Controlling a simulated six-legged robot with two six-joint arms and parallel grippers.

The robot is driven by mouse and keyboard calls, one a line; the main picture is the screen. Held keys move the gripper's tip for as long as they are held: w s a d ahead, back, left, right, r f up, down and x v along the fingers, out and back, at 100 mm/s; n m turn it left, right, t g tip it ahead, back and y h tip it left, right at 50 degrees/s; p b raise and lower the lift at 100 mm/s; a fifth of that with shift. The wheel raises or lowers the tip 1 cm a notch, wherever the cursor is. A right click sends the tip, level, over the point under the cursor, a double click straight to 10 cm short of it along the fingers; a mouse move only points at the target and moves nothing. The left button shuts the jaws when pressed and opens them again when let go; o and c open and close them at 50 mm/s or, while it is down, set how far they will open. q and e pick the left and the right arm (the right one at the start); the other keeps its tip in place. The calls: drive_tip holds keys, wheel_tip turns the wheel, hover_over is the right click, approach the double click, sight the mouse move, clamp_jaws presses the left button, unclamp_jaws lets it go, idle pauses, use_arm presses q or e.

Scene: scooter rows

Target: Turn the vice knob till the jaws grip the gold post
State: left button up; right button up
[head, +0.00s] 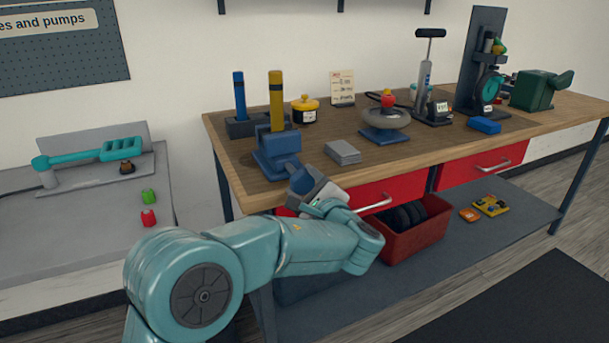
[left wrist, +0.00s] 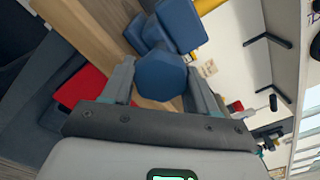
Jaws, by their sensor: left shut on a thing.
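The blue vice (head: 277,158) stands at the front left edge of the wooden workbench. The gold post (head: 276,98), with a dark band near its top, rises upright at the vice's jaws. I cannot tell whether the jaws touch it. The vice knob (left wrist: 160,75) is a blue many-sided piece facing my left wrist. My left gripper (head: 312,189) is shut on the knob, one finger on each side of it in the left wrist view (left wrist: 162,92). The gripper partly hides the knob in the head view. My right gripper is not in view.
A blue post (head: 239,94) in a dark block stands left of the vice. A grey block (head: 343,152) lies to its right, near a round grey device (head: 386,119). Red drawers (head: 480,167) sit under the benchtop. A grey side table (head: 85,215) stands at left.

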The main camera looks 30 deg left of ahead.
use_arm(q)
drive_tip(key=m+p, duration=0.4)
drive_tip(key=m, duration=0.1)
drive_tip(key=shift+f+m+p, duration=0.1)
drive_tip(key=shift+m+p, duration=0.65)
drive_tip(key=shift+m, duration=0.35)
drive_tip(key=shift+s+f+m, duration=0.1)
drive_tip(key=shift+f+m, duration=0.05)
drive_tip(key=shift+m, duration=0.15)
drive_tip(key=o, duration=1)
drive_tip(key=v, duration=1.6)
drive_tip(key=shift+s+d+p, duration=0.1)
drive_tip(key=shift+d+p, duration=0.05)
drive_tip(key=shift+p, duration=0.15)
